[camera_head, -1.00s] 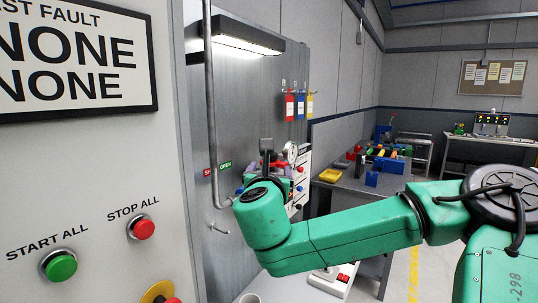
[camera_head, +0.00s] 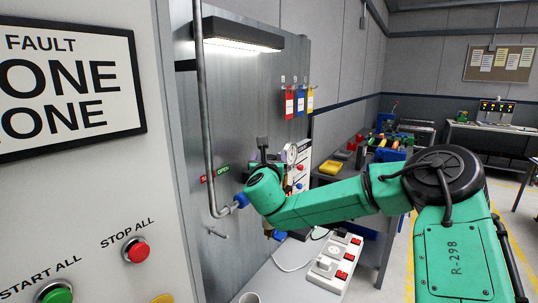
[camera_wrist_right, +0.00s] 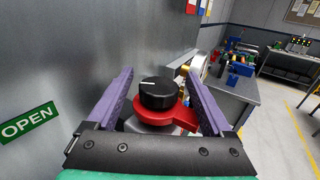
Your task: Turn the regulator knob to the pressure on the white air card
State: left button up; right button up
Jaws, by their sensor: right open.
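The regulator knob (camera_wrist_right: 158,94) is black with a white pointer line, above a red collar (camera_wrist_right: 165,116) in the right wrist view. My open right gripper (camera_wrist_right: 160,76) has its two purple fingers on either side of the knob, with gaps visible. In the head view my green right arm hides most of the knob and gripper. I cannot make out a readable white air card. My left gripper is out of view.
A grey metal panel with a vertical pipe (camera_head: 210,120) stands close on the left. An OPEN sign (camera_wrist_right: 29,125) is on it. A white power strip (camera_head: 335,260) lies on the bench below my arm. A workbench (camera_head: 345,190) with coloured parts is behind.

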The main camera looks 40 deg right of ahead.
jog(key=shift+s+a, duration=0.1)
jog(key=shift+a, duration=0.05)
grip_shut()
jog(key=shift+t+y, duration=0.3)
